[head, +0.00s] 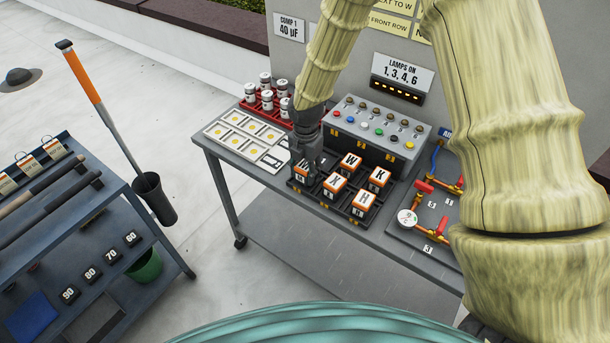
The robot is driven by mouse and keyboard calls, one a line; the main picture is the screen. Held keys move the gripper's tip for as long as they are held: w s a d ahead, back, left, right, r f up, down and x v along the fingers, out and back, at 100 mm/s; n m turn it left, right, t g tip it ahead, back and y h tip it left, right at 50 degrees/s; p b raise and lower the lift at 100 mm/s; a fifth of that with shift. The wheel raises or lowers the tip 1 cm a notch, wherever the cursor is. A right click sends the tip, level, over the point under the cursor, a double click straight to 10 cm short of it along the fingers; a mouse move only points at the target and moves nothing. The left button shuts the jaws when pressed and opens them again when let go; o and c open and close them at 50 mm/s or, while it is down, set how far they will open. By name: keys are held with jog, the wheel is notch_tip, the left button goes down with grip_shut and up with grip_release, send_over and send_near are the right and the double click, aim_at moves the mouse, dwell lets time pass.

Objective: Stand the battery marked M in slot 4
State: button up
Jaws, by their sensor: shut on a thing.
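My gripper (305,152) points down and is shut on an orange-topped battery (302,169) at the left end of the black slotted tray (328,206). The gripper covers most of this battery's top; its letter looks like M but is not fully clear. I cannot tell whether the battery rests in a slot or hangs just above it. Other orange-and-white batteries stand upright in the tray: W (350,161), K (379,176), X (335,183) and H (363,200). The slot numbers are too small to read surely.
A grey switch box (378,133) with coloured buttons stands behind the tray. A white card panel (243,136) and a red rack (262,112) of white cylinders lie left. A gauge-and-pipe board (432,215) lies right. The cart's front strip (262,180) is bare.

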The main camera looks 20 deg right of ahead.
aim_at(305, 165)
jog(key=shift+f, duration=0.45)
jog(key=shift+f, duration=0.15)
jog(key=o, duration=1.3)
jog(key=shift+c, duration=0.2)
jog(key=shift+r+b, duration=1.75)
jog(key=shift+r, duration=4.4)
